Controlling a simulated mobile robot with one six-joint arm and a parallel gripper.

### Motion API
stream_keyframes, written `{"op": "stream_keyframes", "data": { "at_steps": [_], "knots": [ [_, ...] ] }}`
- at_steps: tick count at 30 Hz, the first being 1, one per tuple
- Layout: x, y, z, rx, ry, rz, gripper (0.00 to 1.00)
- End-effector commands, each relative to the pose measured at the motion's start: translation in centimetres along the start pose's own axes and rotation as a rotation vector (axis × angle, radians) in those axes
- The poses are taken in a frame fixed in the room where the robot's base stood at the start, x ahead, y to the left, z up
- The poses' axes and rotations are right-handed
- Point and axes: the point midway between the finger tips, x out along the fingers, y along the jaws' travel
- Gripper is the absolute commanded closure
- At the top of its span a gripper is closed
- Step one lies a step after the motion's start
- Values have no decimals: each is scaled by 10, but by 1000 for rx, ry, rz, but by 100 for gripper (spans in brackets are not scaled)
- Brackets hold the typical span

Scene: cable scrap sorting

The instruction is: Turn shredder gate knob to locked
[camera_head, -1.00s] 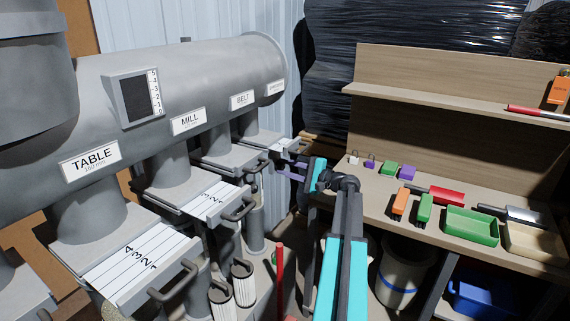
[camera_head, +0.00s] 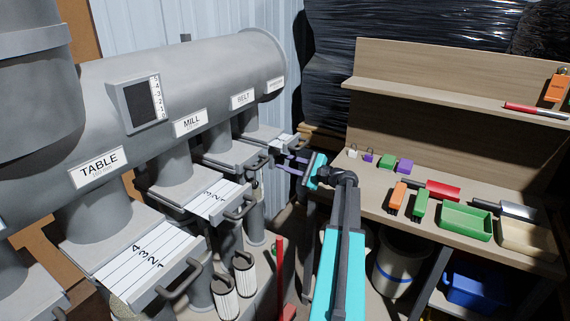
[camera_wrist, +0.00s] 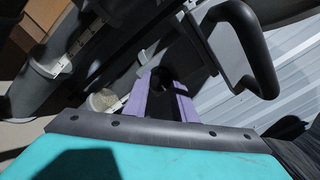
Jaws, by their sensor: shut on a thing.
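My gripper (camera_head: 291,164) has purple fingers and is at the farthest gate, at the end of the grey duct. In the wrist view, my gripper (camera_wrist: 163,88) is shut on a dark knob (camera_wrist: 186,84), which is mostly hidden between the fingers. The far gate (camera_head: 270,136) carries a white number scale; the small label above it is too small to read. A dark looped handle (camera_wrist: 262,52) stands just right of the fingers in the wrist view. I cannot read the knob's lock position.
Gates labelled TABLE (camera_head: 98,168), MILL (camera_head: 190,122) and BELT (camera_head: 243,98) line the duct, with handles sticking out. A wooden bench (camera_head: 375,195) with brushes, trays and small padlocks stands to the right.

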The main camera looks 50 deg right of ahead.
Motion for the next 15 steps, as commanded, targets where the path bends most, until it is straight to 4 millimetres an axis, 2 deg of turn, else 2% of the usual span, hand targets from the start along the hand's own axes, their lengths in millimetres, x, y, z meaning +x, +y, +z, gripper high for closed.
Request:
{"op": "stream_keyframes", "data": {
  "at_steps": [4,5,8,15],
  "knots": [
    [-1,1,-2,1,4,1,98],
    [-1,1,-2,1,4,1,73],
    [-1,1,-2,1,3,1,57],
    [0,1,0,0,1,1,57]
  ]
}}
